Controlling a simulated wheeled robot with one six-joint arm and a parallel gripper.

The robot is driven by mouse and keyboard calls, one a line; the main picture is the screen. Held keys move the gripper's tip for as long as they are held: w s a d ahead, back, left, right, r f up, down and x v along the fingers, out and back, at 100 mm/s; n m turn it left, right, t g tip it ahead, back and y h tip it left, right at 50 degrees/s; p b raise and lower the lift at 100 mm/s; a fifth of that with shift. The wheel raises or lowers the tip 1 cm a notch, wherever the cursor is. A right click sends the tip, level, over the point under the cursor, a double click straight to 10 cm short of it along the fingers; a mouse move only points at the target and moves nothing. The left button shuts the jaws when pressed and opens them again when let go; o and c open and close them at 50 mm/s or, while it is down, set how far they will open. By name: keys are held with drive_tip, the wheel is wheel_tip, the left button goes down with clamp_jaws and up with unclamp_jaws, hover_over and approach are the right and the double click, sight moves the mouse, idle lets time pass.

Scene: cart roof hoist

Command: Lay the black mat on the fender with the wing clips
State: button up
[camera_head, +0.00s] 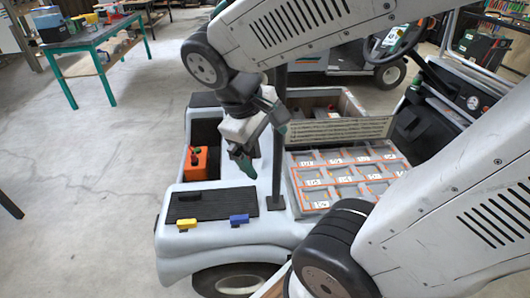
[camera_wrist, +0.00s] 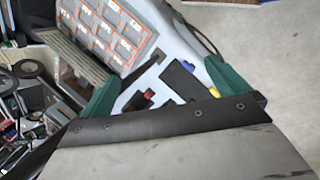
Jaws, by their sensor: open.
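The black mat (camera_head: 218,206) lies flat on the cart's white fender (camera_head: 178,250); it also shows in the wrist view (camera_wrist: 182,80). A small dark raised piece is on its left part. A yellow clip (camera_head: 186,224) and a blue clip (camera_head: 239,220) sit at its front edge; I cannot tell whether they grip it. The yellow clip shows beside the right finger in the wrist view (camera_wrist: 214,91). My gripper (camera_head: 262,140) is open and empty, above the cart behind and right of the mat. Its green-tipped fingers stand wide apart in the wrist view (camera_wrist: 163,72).
An orange box (camera_head: 197,163) stands in the dark well behind the mat. A dark post (camera_head: 278,160) rises right of the mat. An orange-lined grey compartment tray (camera_head: 345,180) lies further right. A green-legged table (camera_head: 92,45) stands back left.

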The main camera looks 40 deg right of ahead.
drive_tip(key=s+a+r+m+t+y, duration=0.2)
drive_tip(key=s+a+r+y, duration=0.1)
drive_tip(key=s+a+y, duration=0.1)
drive_tip(key=shift+s+a+m, duration=0.25)
drive_tip(key=shift+s+m, duration=0.15)
idle(0.9)
